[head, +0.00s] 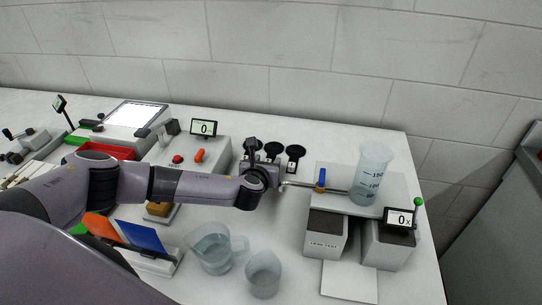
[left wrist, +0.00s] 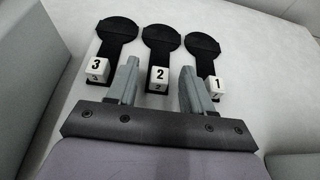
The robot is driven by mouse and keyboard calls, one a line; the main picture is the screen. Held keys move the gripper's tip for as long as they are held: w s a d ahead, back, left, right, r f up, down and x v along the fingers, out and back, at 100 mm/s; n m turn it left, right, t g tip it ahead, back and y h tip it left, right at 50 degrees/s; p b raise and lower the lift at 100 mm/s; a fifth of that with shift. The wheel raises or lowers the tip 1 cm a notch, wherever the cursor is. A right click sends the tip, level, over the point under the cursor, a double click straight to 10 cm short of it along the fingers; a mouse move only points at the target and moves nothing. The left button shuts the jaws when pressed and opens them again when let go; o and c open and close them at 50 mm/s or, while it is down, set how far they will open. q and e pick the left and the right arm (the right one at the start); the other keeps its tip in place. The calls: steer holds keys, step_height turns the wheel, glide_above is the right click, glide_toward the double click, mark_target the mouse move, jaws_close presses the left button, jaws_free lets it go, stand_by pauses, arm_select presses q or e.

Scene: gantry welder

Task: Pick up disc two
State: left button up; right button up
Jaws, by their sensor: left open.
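Disc two (left wrist: 162,38) is a black round piece, the middle one of a row of 3, with a black stem below it and a white tag marked 2 (left wrist: 159,75). It also shows in the head view (head: 272,149) beyond my left gripper. My left gripper (left wrist: 160,79) is open, with one finger on each side of the tag and stem in the picture. The disc lies beyond the fingertips. Nothing is held. I cannot tell whether a finger touches it. My right gripper is not in view.
Similar black pieces tagged 3 (left wrist: 118,32) and 1 (left wrist: 202,38) flank disc two closely. To the right in the head view, a clear beaker (head: 371,175) stands on a grey device. A jug (head: 212,248) and cup (head: 263,273) stand in front of the arm.

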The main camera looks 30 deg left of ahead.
arm_select(q)
jaws_close()
steer(key=shift+r, duration=0.1)
